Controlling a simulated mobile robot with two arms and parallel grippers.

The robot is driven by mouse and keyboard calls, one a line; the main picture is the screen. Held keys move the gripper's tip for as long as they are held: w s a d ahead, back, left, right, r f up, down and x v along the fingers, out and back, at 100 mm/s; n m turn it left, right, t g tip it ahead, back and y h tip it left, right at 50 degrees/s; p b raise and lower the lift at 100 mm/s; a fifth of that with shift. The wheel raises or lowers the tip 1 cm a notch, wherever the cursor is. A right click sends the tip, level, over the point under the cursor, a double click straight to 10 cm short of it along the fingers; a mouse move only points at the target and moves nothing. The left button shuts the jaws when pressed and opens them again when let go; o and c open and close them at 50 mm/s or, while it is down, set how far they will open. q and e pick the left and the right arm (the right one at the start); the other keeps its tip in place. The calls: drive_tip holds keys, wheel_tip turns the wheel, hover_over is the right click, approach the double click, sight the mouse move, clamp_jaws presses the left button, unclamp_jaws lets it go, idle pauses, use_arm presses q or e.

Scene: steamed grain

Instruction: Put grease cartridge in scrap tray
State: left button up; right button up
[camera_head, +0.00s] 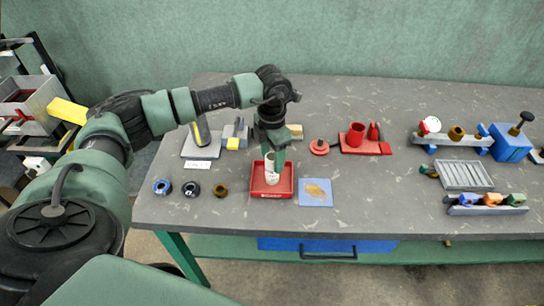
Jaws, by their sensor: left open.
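The white cylinder that looks like the grease cartridge (270,173) stands roughly upright in the red scrap tray (286,191), near the tray's middle. My left arm reaches in from the left over the bench. My left gripper (275,154) points down at the cartridge's top and is open. Its fingers partly hide the top of the cartridge, and I cannot tell whether they touch it. My right gripper is not in view.
A blue square pad with a tan patch (316,192) lies right of the tray. Several small rings, one a black ring (191,189), lie to its left. A red stand (362,144) is behind right. The bench (378,205) is clear at front centre.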

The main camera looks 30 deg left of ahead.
use_arm(q)
wheel_tip(320, 180, up, 12)
drive_tip(key=b, duration=0.2)
drive_tip(key=shift+f, duration=0.1)
idle(0.4)
